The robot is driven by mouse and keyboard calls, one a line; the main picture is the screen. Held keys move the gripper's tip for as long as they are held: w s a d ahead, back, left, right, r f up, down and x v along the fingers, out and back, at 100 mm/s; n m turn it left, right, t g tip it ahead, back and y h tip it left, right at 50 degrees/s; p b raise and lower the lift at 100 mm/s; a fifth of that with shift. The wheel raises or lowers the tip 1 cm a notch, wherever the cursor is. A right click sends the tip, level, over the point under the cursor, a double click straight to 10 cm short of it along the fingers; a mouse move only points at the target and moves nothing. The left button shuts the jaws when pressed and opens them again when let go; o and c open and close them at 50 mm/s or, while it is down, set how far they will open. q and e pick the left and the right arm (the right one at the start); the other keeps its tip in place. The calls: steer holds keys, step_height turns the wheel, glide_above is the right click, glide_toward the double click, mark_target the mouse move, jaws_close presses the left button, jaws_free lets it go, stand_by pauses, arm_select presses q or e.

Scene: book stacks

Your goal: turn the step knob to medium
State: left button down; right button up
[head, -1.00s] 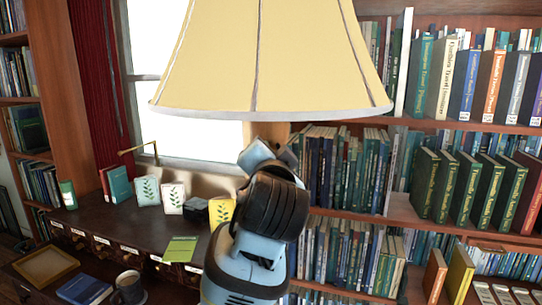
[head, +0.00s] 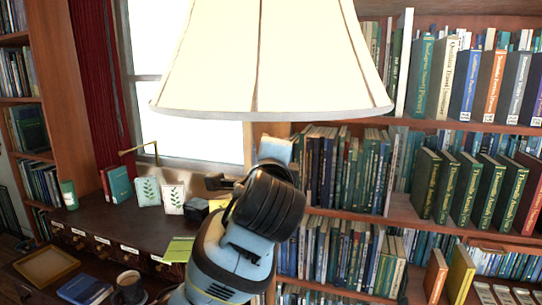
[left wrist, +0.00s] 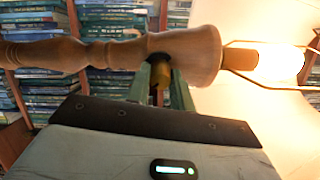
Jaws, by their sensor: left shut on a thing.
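The lamp's large cream shade (head: 262,60) fills the top middle of the head view. In the left wrist view the lamp's turned wooden stem (left wrist: 95,54) lies sideways, with a brightly lit bulb (left wrist: 280,63) at its right end. A small brass step knob (left wrist: 160,88) sticks out from the wooden socket part (left wrist: 197,56). My left gripper (left wrist: 161,84) has its greenish fingers on both sides of the knob and is shut on it. In the head view my left wrist hides the knob and fingers. My right gripper is in neither view.
A dark desk (head: 105,225) below holds two leaf-pattern cards (head: 173,198), a green pad (head: 180,249), a mug (head: 129,288), a blue book (head: 85,290) and a wooden tray (head: 47,266). Full bookshelves (head: 345,170) stand behind and right of my arm.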

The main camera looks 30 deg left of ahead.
arm_select(q)
steer(key=shift+m, duration=4)
steer(key=c, duration=1.2)
jaws_free()
steer(key=shift+c, duration=0.2)
steer(key=v, duration=0.8)
